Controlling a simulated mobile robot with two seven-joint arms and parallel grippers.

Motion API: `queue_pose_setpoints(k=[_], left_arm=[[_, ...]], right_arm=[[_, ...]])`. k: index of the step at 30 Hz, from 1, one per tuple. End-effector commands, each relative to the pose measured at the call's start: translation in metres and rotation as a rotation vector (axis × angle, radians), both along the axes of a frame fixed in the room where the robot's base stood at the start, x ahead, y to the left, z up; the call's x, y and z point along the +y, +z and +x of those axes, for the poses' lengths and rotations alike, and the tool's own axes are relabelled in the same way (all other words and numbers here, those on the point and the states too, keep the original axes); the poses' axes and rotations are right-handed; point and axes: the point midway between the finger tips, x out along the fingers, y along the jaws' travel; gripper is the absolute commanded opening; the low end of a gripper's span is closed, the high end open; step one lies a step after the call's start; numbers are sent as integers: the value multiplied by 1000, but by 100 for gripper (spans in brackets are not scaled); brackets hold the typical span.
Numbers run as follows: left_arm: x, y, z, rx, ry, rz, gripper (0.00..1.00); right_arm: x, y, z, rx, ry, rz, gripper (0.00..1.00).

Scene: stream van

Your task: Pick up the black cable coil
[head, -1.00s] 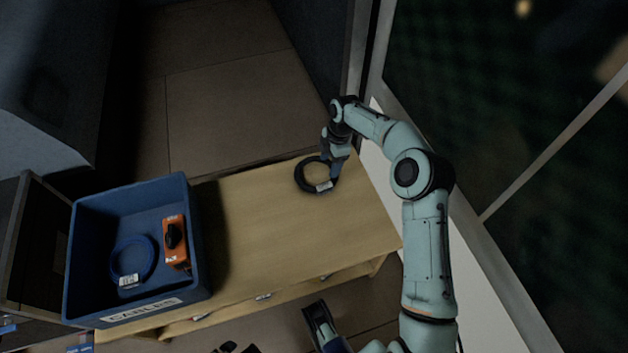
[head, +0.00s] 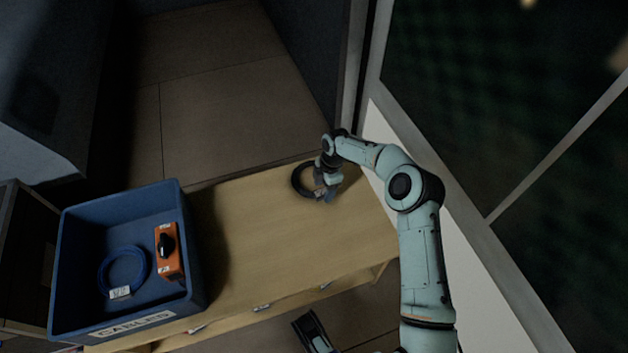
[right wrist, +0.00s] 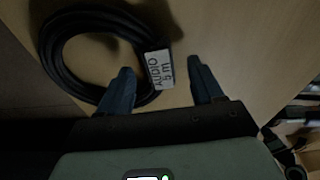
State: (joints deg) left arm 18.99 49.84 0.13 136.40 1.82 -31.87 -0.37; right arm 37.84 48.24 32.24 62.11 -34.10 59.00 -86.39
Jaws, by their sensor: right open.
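The black cable coil (head: 299,181) lies flat near the far right end of the wooden bench. In the right wrist view the coil (right wrist: 52,60) shows as a bundled ring with a white label (right wrist: 160,69) reading "AUDIO 5 m". My right gripper (head: 324,194) is over the coil's right side and partly hides it in the head view. In the wrist view its two fingers (right wrist: 160,75) are open, with the label and that side of the coil between them. Whether the fingers touch the coil I cannot tell.
The wooden bench (head: 265,235) between is clear. A pale wall ledge and window run along the right.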

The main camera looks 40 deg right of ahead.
Motion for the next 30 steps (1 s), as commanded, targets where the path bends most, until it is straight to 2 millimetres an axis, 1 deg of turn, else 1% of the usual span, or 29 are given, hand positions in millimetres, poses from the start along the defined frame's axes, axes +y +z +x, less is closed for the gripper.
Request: queue_pose_setpoints(k=[1, 3, 9, 10, 11, 12, 14, 15, 16, 23, 25, 28, 30], left_arm=[[0, -5, -4, 14, 0, -1, 100], [1, -7, -7, 23, 1, -2, 100], [1, -6, -7, 23, 2, -2, 100], [1, -6, -7, 23, 2, -2, 100], [1, -6, -7, 23, 2, -2, 100], [1, -6, -7, 23, 2, -2, 100], [1, -6, -7, 23, 2, -2, 100], [1, -6, -7, 23, 2, -2, 100], [1, -6, -7, 23, 2, -1, 100], [1, -6, -6, 23, 2, -1, 100], [1, -4, -6, 19, 2, -1, 100], [0, 0, -1, 5, 1, 0, 100], [0, 6, 4, -14, 0, 1, 100]], right_arm=[[1, -10, 0, 2, -1, 1, 66], [2, -14, 0, 1, -2, 0, 66], [2, -13, 1, -1, -1, 0, 66], [1, -13, 1, -1, -1, 0, 60], [2, -13, 1, -1, -1, 0, 50], [1, -13, 1, -1, -1, 0, 37], [2, -13, 1, 0, -1, 0, 17], [2, -13, 1, 0, -1, 0, 4], [2, -13, 1, 0, -1, 0, 0], [1, -12, 1, -3, -1, -1, 0], [1, -9, 1, -4, -1, -1, 0], [1, 2, 2, -5, -1, -2, 0], [1, 16, 2, -6, 0, -3, 0]])
